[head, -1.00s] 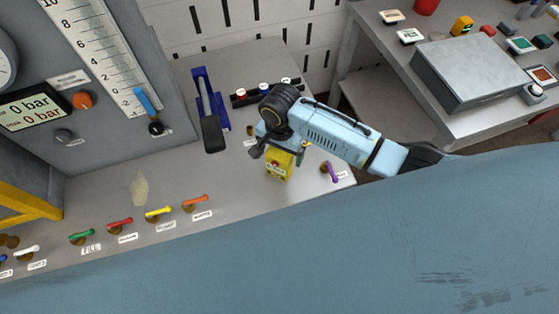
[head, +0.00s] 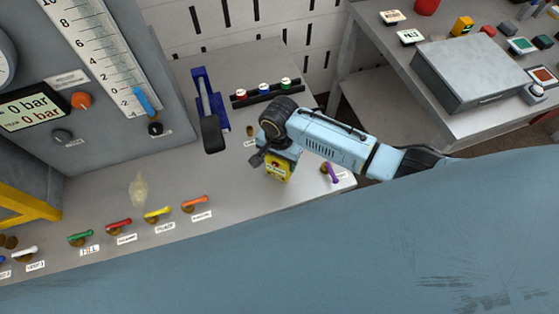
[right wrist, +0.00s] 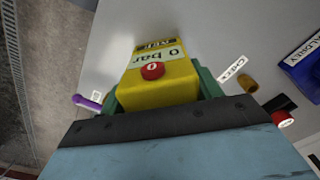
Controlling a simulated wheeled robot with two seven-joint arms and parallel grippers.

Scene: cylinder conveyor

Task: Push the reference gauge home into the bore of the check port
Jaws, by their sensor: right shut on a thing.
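The reference gauge is a yellow box (head: 278,168) with a red button and a "0 bar" display; it also fills the middle of the right wrist view (right wrist: 160,88). My right gripper (head: 277,154) is shut on it, with green pads on both sides in the wrist view. The check port is a short brass fitting (head: 250,130) beside a small label on the bench; in the wrist view it stands right of the gauge (right wrist: 247,83). Gauge and port are apart. The gauge's underside and the bore's inside are hidden. My left gripper is not in view.
A dark rack (head: 266,93) with red, blue and green tops stands behind the port. A blue stand with a dark handle (head: 211,130) is to its left. A purple lever (head: 331,172) is right of the gauge. Several coloured levers line the bench's front left.

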